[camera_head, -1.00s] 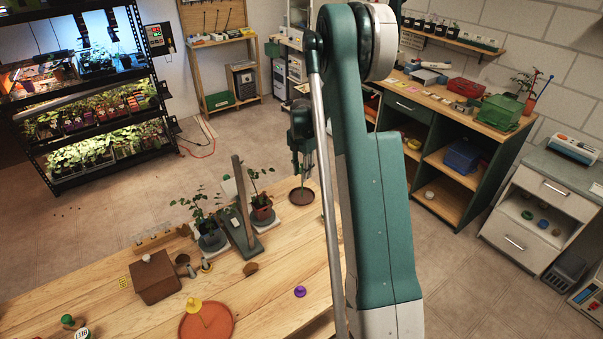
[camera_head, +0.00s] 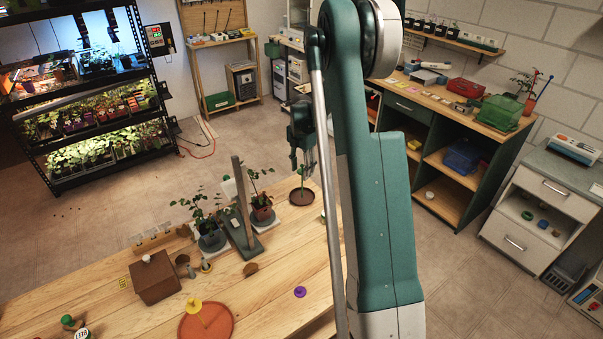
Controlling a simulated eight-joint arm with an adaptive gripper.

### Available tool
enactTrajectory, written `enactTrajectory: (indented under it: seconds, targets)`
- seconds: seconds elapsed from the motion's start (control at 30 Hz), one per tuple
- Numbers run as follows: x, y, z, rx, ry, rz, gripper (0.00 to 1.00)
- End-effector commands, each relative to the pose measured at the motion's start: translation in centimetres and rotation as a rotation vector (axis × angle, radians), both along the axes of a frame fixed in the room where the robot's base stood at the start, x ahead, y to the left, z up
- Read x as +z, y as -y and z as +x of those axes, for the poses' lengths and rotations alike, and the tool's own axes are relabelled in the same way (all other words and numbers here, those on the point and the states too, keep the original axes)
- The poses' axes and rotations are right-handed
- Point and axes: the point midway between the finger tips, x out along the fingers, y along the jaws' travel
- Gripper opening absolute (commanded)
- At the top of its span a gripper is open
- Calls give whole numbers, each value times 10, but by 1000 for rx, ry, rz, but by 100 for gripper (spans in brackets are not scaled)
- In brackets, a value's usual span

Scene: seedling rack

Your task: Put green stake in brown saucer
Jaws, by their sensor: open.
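The green stake (camera_head: 302,180) is a thin green rod standing roughly upright in the brown saucer (camera_head: 302,199), a dark round dish near the far right edge of the wooden table. My gripper (camera_head: 308,169) is just above the saucer, beside the upper part of the stake. Its fingers are open, and the stake does not look clamped between them. Whether a finger still touches the stake is too small to tell. My arm hides the table to the right of the saucer.
Two potted plants (camera_head: 209,236) and a grey upright stand (camera_head: 240,205) are left of the saucer. An orange saucer (camera_head: 222,333) with a yellow piece (camera_head: 194,306), a purple knob (camera_head: 300,292) and a brown box (camera_head: 154,279) are nearer.

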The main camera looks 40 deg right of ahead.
Motion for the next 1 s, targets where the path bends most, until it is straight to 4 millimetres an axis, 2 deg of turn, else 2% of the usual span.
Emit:
enactTrajectory:
  seconds: [0.53,0.73,1.0]
  targets:
    - [83,0,0,0,0,0,41]
    - [97,0,0,0,0,0,41]
    - [100,0,0,0,0,0,41]
